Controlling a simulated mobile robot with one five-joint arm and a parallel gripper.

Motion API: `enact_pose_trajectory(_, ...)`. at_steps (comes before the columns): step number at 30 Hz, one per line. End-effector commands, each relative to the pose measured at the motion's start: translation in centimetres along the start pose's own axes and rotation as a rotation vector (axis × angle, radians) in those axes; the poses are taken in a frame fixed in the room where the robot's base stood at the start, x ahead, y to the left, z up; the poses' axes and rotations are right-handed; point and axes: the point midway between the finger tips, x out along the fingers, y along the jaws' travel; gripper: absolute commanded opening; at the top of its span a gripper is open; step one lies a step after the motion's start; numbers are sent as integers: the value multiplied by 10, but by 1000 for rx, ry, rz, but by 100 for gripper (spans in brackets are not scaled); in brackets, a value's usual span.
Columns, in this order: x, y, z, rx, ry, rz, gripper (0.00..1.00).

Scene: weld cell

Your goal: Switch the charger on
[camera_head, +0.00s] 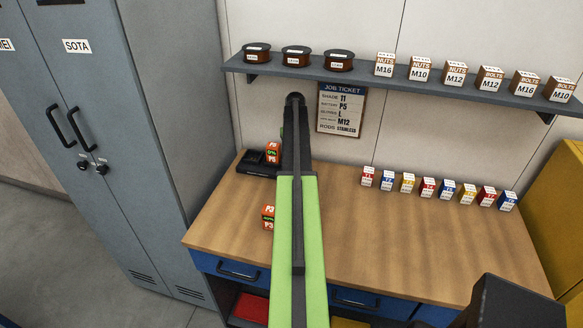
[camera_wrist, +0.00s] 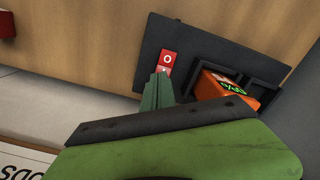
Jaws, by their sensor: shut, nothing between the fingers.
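The charger (camera_wrist: 152,48) is a dark plate on the bench, and its left part also shows in the head view (camera_head: 250,163). A red rocker switch (camera_wrist: 167,58) with a white "O" sits on the plate in the wrist view. My gripper (camera_wrist: 163,75) is shut and empty, with its green fingertips at the lower end of the switch; I cannot tell whether they touch it. An orange battery (camera_wrist: 226,88) stands in the charger's dark cradle to the right of the switch. The head view shows this battery (camera_head: 272,152) marked P5 and 0%. My arm hides much of the charger there.
Another orange battery (camera_head: 267,216), marked P3, stands on the wooden bench (camera_head: 340,215). Several small coloured boxes (camera_head: 428,187) stand in a row at the right. A job ticket (camera_head: 341,108) hangs below the shelf (camera_head: 400,83). Grey lockers (camera_head: 110,130) stand at the left.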

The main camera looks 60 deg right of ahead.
Motion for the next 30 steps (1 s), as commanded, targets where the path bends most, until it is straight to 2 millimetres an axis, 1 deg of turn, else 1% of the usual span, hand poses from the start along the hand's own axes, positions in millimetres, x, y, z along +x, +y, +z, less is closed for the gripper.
enact_pose_trajectory(25, 14, 0, 0, 0, -1, 0, 0)
enact_pose_trajectory(30, 8, 0, 0, 0, 0, 0, 0)
